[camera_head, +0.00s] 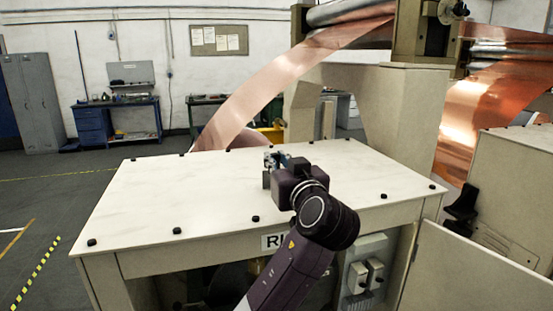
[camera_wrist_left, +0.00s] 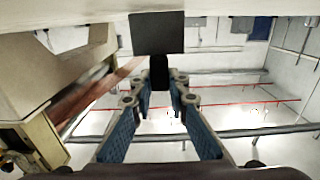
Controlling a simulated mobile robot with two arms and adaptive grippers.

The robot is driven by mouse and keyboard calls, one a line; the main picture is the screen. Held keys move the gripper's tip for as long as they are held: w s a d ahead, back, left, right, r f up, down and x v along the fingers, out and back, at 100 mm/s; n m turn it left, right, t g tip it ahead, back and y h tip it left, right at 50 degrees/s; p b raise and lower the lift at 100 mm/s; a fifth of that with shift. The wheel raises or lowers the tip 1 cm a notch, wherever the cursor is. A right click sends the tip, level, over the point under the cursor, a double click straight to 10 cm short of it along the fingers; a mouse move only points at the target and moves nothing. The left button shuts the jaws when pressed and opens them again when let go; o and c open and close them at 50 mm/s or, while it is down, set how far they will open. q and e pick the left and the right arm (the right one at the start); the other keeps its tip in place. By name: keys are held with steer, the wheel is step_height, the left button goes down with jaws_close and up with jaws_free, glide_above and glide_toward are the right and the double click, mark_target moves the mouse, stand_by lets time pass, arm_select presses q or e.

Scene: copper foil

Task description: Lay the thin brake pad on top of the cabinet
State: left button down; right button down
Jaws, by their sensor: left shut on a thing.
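The cabinet (camera_head: 170,200) has a wide pale top and fills the middle of the head view. My left gripper (camera_head: 273,159) is over the middle of its top, with the arm coming from the front. It is shut on the thin brake pad (camera_head: 266,180), a small dark grey plate hanging below the fingertips close to the top; I cannot tell if it touches. In the left wrist view the pad (camera_wrist_left: 157,33) is a dark square beyond the blue-padded fingers (camera_wrist_left: 160,95). My right gripper is not in view.
Several black knobs (camera_head: 255,219) line the edges of the cabinet top. The rest of the top is clear. A copper foil strip (camera_head: 270,85) runs behind it to a machine (camera_head: 385,110). An open panel (camera_head: 470,270) stands at the front right.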

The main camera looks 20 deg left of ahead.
arm_select(q)
steer(key=c, duration=2.3)
jaws_free()
steer(key=shift+f, duration=0.15)
steer(key=o, duration=0.4)
steer(key=shift+r, duration=0.25)
steer(key=b+v, duration=0.2)
steer(key=v, duration=0.8)
steer(key=shift+s+d+f, duration=0.1)
steer(key=shift+s+d, duration=0.15)
steer(key=shift+d, duration=0.15)
steer(key=shift+s+d, duration=0.25)
steer(key=shift+s, duration=0.35)
